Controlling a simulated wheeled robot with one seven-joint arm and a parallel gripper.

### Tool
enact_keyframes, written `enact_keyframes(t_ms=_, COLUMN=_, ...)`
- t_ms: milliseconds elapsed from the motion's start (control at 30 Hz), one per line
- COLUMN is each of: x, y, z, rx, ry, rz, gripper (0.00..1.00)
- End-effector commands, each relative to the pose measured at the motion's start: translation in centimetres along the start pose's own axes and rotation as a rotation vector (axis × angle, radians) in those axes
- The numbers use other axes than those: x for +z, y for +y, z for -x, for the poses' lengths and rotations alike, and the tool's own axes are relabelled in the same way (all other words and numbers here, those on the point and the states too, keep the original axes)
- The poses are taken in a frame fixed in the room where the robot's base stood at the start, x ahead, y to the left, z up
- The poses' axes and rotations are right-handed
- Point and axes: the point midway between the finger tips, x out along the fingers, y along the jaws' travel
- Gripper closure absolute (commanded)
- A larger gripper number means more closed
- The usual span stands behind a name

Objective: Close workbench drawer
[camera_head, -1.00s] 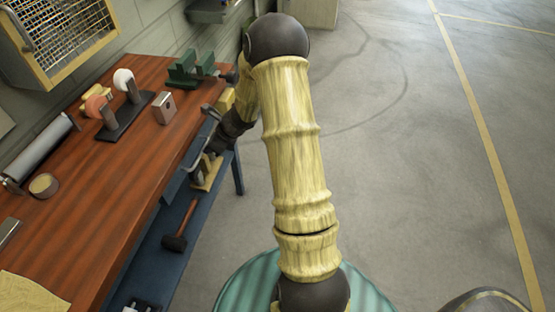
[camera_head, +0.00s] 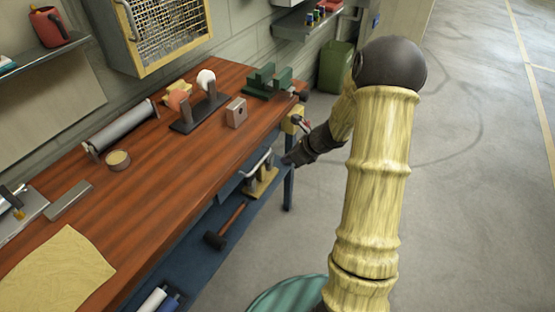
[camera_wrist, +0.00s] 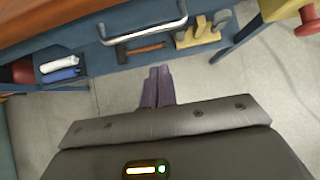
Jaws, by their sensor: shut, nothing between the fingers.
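The workbench (camera_head: 150,200) has a reddish-brown wooden top and blue-grey legs. Its drawer (camera_head: 230,186) sits under the front edge of the top, and the front seems to stand out slightly past that edge. The drawer's metal bar handle (camera_head: 257,163) also shows at the top of the wrist view (camera_wrist: 146,34). My gripper (camera_head: 290,160) is in front of the bench, right of the handle and apart from it. In the wrist view its dark fingers (camera_wrist: 156,74) are together and empty, pointing towards the bench below the handle. The drawer's inside is not visible.
A lower blue shelf (camera_head: 190,262) holds a mallet (camera_head: 224,226) and a yellow-based tool (camera_head: 262,183). A yellow block with a red knob (camera_wrist: 305,18) is near the gripper's right. A green bin (camera_head: 337,66) stands behind. The floor (camera_head: 470,200) at right is clear.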

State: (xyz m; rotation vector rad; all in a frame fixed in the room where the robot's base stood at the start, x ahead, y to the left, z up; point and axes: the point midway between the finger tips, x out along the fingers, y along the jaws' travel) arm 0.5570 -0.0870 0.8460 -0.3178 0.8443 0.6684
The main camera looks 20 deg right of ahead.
Motion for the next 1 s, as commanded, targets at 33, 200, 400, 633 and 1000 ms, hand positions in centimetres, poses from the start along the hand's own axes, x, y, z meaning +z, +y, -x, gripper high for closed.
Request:
enact_keyframes(t_ms=33, x=0.2, y=0.0, z=1.2, rx=-0.001, ry=0.0, rz=0.002, gripper=1.0)
enact_keyframes(t_ms=200, x=0.6, y=0.5, z=4.1, rx=0.008, ry=0.0, rz=0.013, gripper=1.0)
enact_keyframes(t_ms=400, x=0.7, y=0.7, z=6.1, rx=0.014, ry=0.0, rz=0.015, gripper=1.0)
enact_keyframes(t_ms=633, x=0.6, y=0.7, z=6.3, rx=0.014, ry=0.001, rz=0.014, gripper=1.0)
enact_keyframes(t_ms=1000, x=0.8, y=0.9, z=6.6, rx=0.017, ry=0.009, rz=0.037, gripper=1.0)
